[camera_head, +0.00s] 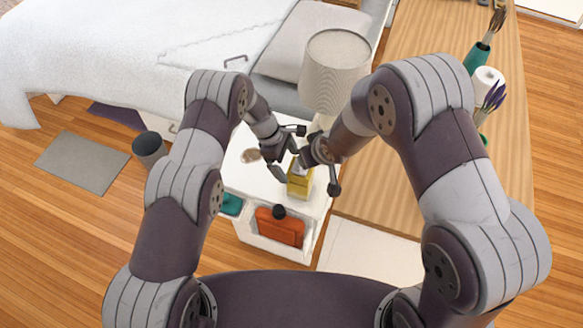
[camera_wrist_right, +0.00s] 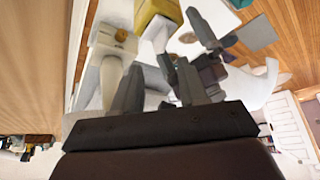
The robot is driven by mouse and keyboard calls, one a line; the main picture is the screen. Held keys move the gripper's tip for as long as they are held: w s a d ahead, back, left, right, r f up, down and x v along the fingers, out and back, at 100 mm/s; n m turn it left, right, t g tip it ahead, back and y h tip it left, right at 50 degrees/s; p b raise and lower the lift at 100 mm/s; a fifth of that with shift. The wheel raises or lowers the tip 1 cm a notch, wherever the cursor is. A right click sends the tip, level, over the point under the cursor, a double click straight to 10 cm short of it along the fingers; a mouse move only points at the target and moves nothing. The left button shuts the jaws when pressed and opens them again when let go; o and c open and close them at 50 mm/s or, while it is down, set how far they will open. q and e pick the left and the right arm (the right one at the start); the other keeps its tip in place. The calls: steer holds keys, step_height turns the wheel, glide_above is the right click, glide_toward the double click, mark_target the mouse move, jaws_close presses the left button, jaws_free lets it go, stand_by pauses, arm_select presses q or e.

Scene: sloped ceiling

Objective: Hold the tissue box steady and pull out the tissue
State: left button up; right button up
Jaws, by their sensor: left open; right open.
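The yellow tissue box (camera_head: 299,183) stands on the white bedside cabinet (camera_head: 241,178). It also shows at the top of the right wrist view (camera_wrist_right: 157,10), with the white tissue (camera_wrist_right: 158,34) at its opening. My left gripper (camera_head: 284,160) is open beside the box, on its left side in the head view; I cannot tell whether it touches the box. My right gripper (camera_wrist_right: 158,72) is open and empty, close to the tissue. In the head view its fingers are partly hidden by my wrist, and the two grippers are close together.
A lamp with a pale shade (camera_head: 336,72) stands just behind the box. A wooden desk (camera_head: 425,55) is on the right, with a green brush holder (camera_head: 477,58). The bed (camera_head: 110,45) is behind left. An orange item (camera_head: 280,228) sits in the cabinet's lower opening.

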mark_target(294, 172)
arm_select(q)
steer(key=x, duration=0.5)
steer(key=shift+f, duration=0.25)
